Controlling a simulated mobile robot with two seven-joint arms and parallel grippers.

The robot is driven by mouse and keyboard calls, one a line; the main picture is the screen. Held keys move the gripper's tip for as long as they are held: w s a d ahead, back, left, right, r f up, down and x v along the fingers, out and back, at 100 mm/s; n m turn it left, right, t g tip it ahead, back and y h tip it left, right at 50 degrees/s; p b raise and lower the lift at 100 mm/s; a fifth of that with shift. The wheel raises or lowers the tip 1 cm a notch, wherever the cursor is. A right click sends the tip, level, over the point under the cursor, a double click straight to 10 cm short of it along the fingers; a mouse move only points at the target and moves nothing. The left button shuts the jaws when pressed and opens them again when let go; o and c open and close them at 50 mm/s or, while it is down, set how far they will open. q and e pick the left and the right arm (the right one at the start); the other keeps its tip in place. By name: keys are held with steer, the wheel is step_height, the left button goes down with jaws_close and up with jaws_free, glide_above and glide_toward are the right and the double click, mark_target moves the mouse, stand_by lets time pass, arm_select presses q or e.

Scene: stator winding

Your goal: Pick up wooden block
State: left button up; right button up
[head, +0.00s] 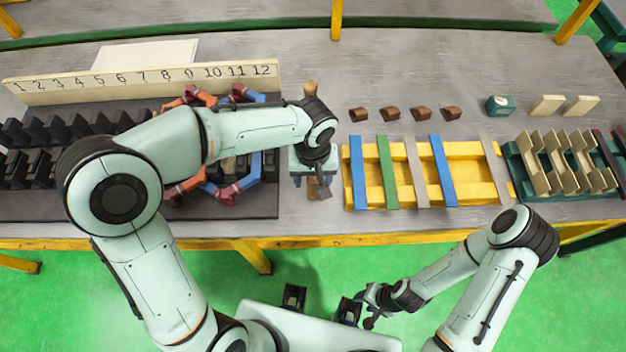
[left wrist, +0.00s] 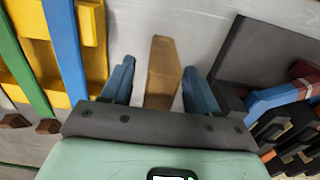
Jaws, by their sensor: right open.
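A brown wooden block (left wrist: 163,72), long and narrow with a pointed far end, lies on the grey table between the fingers of my left gripper (left wrist: 160,85) in the left wrist view. Gaps show on both sides of it, so the open fingers do not grip it. In the head view my left gripper (head: 313,181) points down over the table, and part of the wooden block (head: 320,190) shows between its fingers. The wrist hides its middle. My right gripper (head: 371,307) is open and empty, low in front of the table.
A yellow rack (head: 403,185) with coloured strips stands right of my left gripper. Left are a black mat (head: 235,212) with red and blue parts and a numbered board (head: 140,82). Small brown blocks (head: 390,114) lie behind the rack. A green holder (head: 540,192) stands far right.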

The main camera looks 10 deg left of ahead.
arm_select(q)
jaws_close()
steer(key=shift+r, duration=0.15)
